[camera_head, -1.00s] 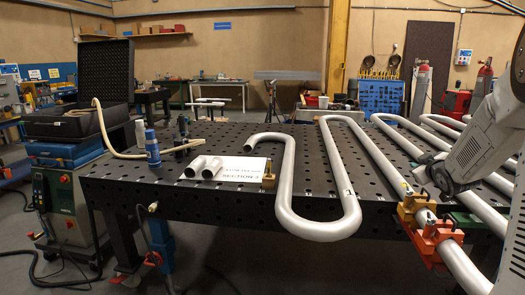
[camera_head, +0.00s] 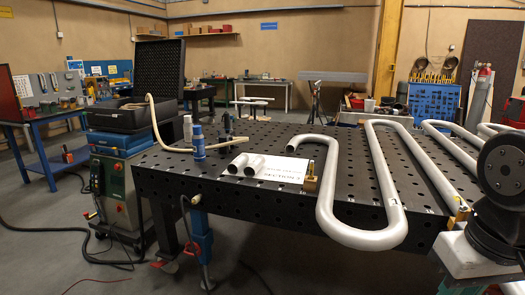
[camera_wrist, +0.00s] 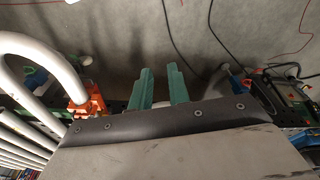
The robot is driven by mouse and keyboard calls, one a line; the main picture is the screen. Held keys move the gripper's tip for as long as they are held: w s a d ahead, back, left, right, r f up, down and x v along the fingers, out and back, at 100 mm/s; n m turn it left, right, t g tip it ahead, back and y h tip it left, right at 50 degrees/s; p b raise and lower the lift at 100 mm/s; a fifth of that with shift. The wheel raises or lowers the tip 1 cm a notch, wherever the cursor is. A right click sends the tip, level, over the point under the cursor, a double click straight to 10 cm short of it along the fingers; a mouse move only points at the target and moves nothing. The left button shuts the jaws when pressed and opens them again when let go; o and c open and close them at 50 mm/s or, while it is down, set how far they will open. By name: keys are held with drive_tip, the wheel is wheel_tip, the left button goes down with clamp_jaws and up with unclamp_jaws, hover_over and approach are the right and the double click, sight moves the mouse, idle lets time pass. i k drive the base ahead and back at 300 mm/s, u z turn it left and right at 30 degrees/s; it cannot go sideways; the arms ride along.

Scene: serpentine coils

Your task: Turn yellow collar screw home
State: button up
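My gripper (camera_wrist: 159,80) shows in the wrist view as two green fingers with a gap between them and nothing held. It points out over the grey floor, to the right of an orange-red clamp (camera_wrist: 88,104) on a pale pipe. In the head view a small yellow piece (camera_head: 461,211) shows on the pipe just above my arm; I cannot tell whether it is the yellow collar. Its lower part is hidden by my arm, and no screw can be made out.
The silver serpentine coil (camera_head: 360,238) lies on the black perforated table (camera_head: 250,206). A brass-coloured block (camera_head: 311,185), a white sign (camera_head: 280,171), two short pipe pieces (camera_head: 246,164) and a blue bottle (camera_head: 198,142) are also there. Cables (camera_wrist: 192,60) lie on the floor.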

sight(462, 208)
drive_tip(key=z, duration=0.45)
drive_tip(key=k, duration=1.25)
drive_tip(key=z, duration=0.05)
drive_tip(key=i, duration=0.4)
drive_tip(key=z, duration=0.7)
drive_tip(key=i, duration=1.3)
drive_tip(key=u, duration=0.55)
